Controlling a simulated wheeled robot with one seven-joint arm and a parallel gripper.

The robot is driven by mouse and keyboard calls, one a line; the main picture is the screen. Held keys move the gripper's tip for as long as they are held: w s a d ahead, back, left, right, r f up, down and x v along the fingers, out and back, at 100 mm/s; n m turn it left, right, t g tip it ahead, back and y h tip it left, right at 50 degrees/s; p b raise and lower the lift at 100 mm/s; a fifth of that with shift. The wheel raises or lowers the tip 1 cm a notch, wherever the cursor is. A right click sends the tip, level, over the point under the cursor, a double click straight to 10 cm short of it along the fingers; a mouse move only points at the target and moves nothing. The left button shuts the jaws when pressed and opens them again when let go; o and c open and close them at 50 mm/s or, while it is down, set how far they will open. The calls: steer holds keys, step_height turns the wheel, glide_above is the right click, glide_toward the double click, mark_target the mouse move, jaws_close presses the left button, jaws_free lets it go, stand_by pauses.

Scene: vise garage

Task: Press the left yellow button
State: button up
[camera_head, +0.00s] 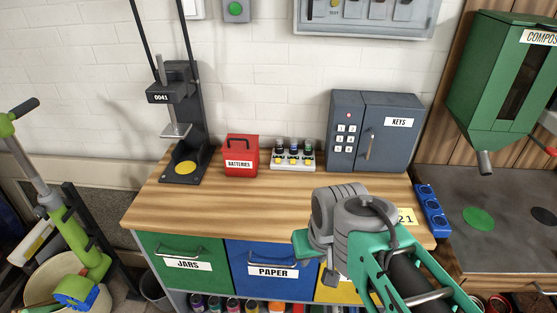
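A small white rack (293,167) stands on the wooden counter against the wall, between the red batteries box and the grey key cabinet. It holds several dark-capped bottles, with small yellow spots on its front; these are too small to tell whether they are buttons. A yellow disc (185,168) lies on the base of the dark press at the counter's left end. My gripper is not clearly seen; my teal and grey arm reaches in from the lower right, over the counter's front edge, apart from the rack and the disc. Its fingers are hidden or cannot be made out.
The red batteries box (241,155) and grey key cabinet (374,131) stand at the back of the counter (240,205). The press (184,125) rises at left. A blue power strip (432,210) lies at right. The counter's front middle is clear, left of my arm.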

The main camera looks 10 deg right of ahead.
jaws_close()
stand_by(1.4)
